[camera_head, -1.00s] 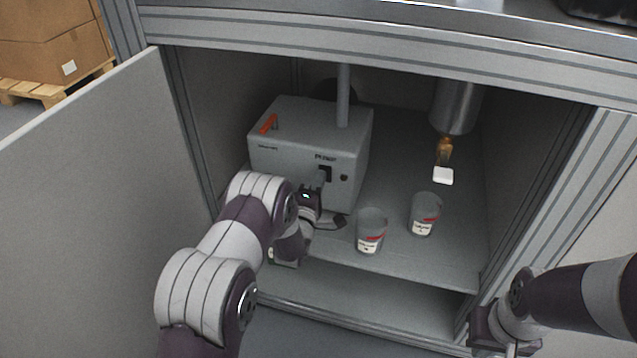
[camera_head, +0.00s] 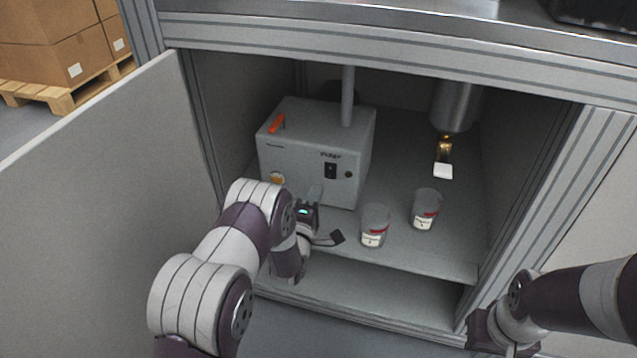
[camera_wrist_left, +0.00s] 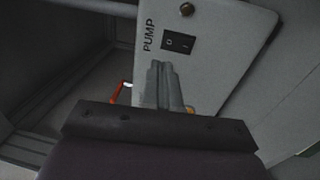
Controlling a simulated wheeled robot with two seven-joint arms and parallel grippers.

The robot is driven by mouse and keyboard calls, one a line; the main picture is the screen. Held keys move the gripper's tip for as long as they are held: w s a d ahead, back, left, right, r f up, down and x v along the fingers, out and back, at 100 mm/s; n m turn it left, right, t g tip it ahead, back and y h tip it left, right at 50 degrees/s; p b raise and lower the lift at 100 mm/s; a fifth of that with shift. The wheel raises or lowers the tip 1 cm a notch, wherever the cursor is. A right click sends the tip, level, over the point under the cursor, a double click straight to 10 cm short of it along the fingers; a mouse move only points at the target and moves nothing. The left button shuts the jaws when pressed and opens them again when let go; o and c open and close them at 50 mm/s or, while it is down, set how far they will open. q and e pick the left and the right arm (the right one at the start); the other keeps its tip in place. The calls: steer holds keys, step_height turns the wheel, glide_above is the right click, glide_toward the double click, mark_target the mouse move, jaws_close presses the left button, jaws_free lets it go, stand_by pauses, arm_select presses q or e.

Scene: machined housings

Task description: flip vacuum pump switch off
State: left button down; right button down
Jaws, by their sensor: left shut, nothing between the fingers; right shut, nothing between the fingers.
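The pump (camera_head: 310,140) is a grey box inside the open cabinet, labelled PUMP on its front. Its black rocker switch (camera_head: 330,171) is uncovered and also shows in the left wrist view (camera_wrist_left: 179,42). Beside it is a small round indicator (camera_head: 348,174), dark here and dull brown in the wrist view (camera_wrist_left: 187,9). My left gripper (camera_head: 316,190) is shut and empty. Its tips, also in the wrist view (camera_wrist_left: 160,66), are below the switch and apart from it. Which way the rocker is tipped is hard to tell. My right arm is at lower right; its fingers are not visible.
Two labelled cups (camera_head: 375,226) (camera_head: 426,209) stand on the shelf right of my left gripper. A cylinder (camera_head: 455,105) hangs above a white block (camera_head: 443,171). The open door (camera_head: 100,210) is on the left. An orange handle (camera_head: 277,123) tops the pump.

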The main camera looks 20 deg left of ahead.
arm_select(q)
steer(key=s+r+p, duration=0.1)
steer(key=s, duration=0.5)
steer(key=shift+p, duration=0.35)
steer(key=shift+a, duration=0.15)
